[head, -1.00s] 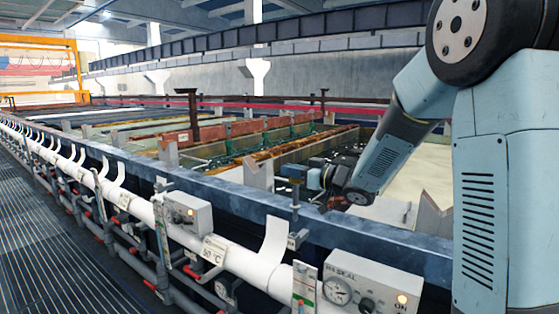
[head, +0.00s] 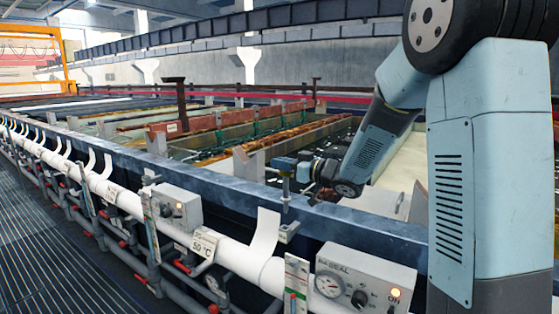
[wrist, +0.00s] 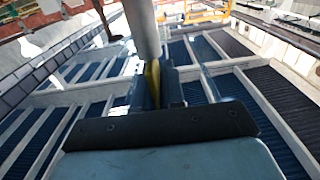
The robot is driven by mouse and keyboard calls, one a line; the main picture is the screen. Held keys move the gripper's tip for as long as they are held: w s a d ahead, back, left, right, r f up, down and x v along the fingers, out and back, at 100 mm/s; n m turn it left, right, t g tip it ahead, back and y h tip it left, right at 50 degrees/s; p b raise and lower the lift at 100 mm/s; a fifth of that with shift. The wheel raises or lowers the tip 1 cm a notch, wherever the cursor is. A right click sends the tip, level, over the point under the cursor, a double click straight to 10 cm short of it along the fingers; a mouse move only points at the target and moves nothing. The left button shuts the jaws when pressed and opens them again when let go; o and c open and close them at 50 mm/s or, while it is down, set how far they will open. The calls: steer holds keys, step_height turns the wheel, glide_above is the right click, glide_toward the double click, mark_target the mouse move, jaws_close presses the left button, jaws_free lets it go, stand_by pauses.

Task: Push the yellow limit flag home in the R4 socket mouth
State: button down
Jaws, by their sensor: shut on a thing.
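My gripper (head: 284,166) is at the end of the arm, above the blue tank rim, beside the top of a slim grey post on the rim. In the wrist view the yellow limit flag (wrist: 152,82) shows as a narrow strip between the two dark blue fingers, and my gripper (wrist: 153,90) is shut on it. A grey cylinder (wrist: 144,30) stands right at the far end of the flag and hides part of it. The flag is too small to make out in the head view. I cannot tell the R4 socket mouth or whether the flag touches it.
The R4 SEAL box (head: 366,280) with a gauge and lit lamp is at the front. A white pipe (head: 240,263) with upright white tabs runs along the tank. The blue rim (head: 225,188) lies below the arm. The grated walkway (head: 50,250) at left is clear.

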mark_target(287, 196)
steer(key=shift+a+f, duration=0.1)
steer(key=shift+f, duration=1.9)
steer(key=shift+s+f, duration=0.1)
stand_by(0.5)
steer(key=shift+f, duration=2.65)
steer(key=c, duration=1.1)
jaws_free()
steer(key=shift+c, duration=0.2)
steer(key=v, duration=1.3)
steer(key=shift+s+d, duration=0.25)
steer(key=shift+d, duration=0.05)
